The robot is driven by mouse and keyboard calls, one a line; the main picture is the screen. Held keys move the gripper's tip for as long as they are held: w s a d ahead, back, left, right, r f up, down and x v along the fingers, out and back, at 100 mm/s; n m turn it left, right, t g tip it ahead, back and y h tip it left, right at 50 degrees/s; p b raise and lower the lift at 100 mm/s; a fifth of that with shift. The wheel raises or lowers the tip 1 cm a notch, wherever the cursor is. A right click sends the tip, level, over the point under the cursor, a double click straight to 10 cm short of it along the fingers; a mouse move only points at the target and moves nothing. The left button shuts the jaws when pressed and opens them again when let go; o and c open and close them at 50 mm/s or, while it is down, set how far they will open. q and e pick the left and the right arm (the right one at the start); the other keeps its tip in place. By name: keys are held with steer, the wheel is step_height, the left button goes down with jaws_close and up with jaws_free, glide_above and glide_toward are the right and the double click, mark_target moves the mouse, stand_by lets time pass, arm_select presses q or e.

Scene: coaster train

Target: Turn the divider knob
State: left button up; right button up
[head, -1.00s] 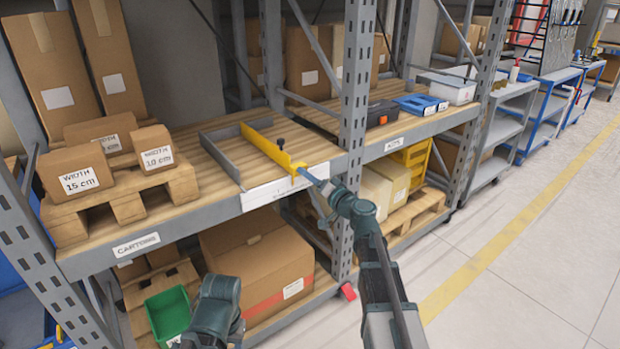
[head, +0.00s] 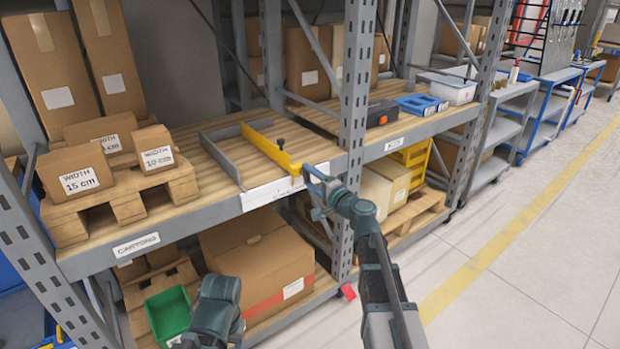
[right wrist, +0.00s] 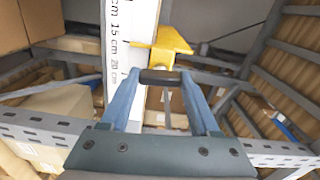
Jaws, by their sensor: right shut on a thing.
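The yellow divider (head: 268,147) stands on the wooden shelf deck beside a grey fixed fence (head: 220,160). A small black post sticks up on its far side. Its yellow front bracket (right wrist: 163,50) hangs over the shelf's front edge. My right gripper (head: 307,172) is at that bracket. In the right wrist view my right gripper (right wrist: 160,82) is shut on the dark divider knob (right wrist: 160,76), which lies crosswise between the blue fingertips. The knob is hidden by the fingers in the head view. My left arm shows low in the head view, but its fingers do not.
A white ruler strip (head: 268,193) with centimetre marks runs along the shelf front. Cartons labelled 15 cm (head: 77,181) and 10 cm (head: 157,159) sit on a pallet at left. A rack upright (head: 353,100) stands just right of my right gripper.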

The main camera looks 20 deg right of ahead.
stand_by(0.5)
steer(key=o, duration=1.4)
steer(key=shift+c, duration=0.2)
steer(key=v, duration=1.4)
steer(key=shift+w, duration=0.1)
